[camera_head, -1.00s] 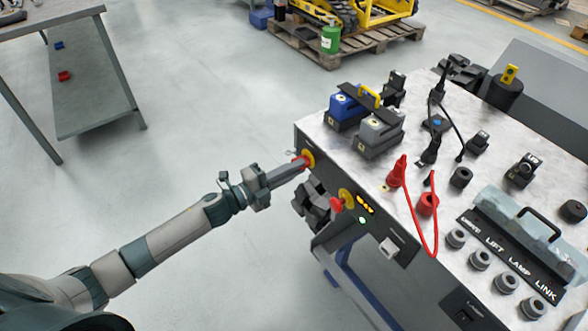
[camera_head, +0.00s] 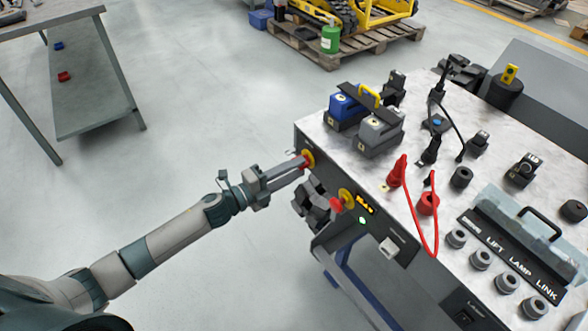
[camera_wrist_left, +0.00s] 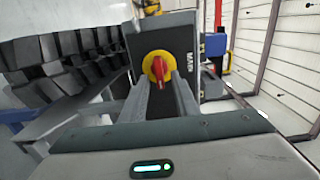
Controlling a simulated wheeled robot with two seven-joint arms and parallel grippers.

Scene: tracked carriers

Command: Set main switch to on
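The main switch (camera_head: 306,158) is a red knob on a yellow round plate at the left end of the bench's front panel. In the left wrist view the red handle (camera_wrist_left: 158,70) stands nearly upright, slightly tilted; I cannot read its on or off mark. My left gripper (camera_head: 298,166) points at it from the left. In the left wrist view its two fingers (camera_wrist_left: 161,88) are apart, with the handle showing between and just beyond their tips. I see no clear grip on it. My right gripper is not in view.
Battery-like blocks (camera_head: 379,133) and red cables (camera_head: 397,171) are on the bench top. Floor left of the bench is clear.

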